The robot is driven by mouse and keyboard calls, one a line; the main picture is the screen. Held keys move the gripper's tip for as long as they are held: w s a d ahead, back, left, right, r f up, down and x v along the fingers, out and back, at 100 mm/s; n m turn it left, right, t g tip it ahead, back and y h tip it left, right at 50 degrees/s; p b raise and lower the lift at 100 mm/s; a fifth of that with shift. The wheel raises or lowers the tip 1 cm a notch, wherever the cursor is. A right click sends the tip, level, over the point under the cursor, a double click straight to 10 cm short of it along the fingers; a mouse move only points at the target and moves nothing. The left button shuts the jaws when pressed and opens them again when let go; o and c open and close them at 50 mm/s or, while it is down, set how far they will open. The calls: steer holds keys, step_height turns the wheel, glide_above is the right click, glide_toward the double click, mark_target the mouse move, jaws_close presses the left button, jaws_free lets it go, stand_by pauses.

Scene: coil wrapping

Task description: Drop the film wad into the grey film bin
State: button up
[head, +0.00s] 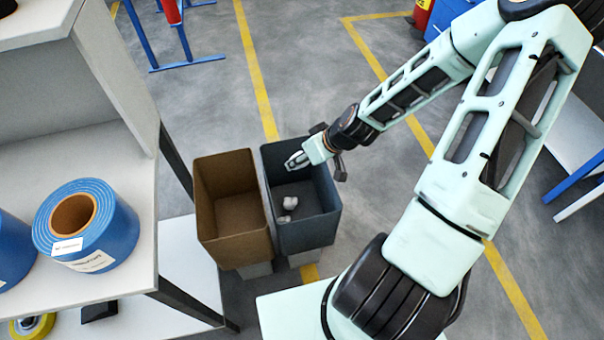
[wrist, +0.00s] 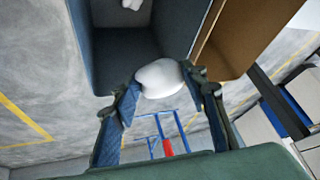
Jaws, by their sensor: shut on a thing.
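The film wad (wrist: 160,78) is a smooth white lump between my fingertips in the wrist view. My gripper (wrist: 163,92) is shut on it. In the head view my gripper (head: 296,161) is over the far end of the grey film bin (head: 318,226), near its left wall; the held wad is hard to make out there. The grey bin also shows in the wrist view (wrist: 85,45), beyond the wad. White pieces (head: 289,203) lie on the bin's floor, and part of one (wrist: 132,4) shows at the wrist view's top edge.
A brown bin (head: 232,205) stands close against the grey bin's left side. Left of it is a shelf unit (head: 130,210) with blue film rolls (head: 86,226). A blue frame (head: 187,64) stands on the floor behind. Open floor with yellow lines lies behind the bins.

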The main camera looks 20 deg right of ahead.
steer(key=shift+s+f+b, duration=0.2)
steer(key=shift+f+b, duration=0.25)
steer(key=shift+f, duration=0.5)
step_height(320, 180, down, 6)
steer(key=b, duration=0.4)
steer(key=shift+r, duration=0.15)
steer(key=o, duration=1)
steer(key=shift+r, duration=0.1)
steer(key=shift+v, duration=5.95)
steer(key=shift+d, duration=0.1)
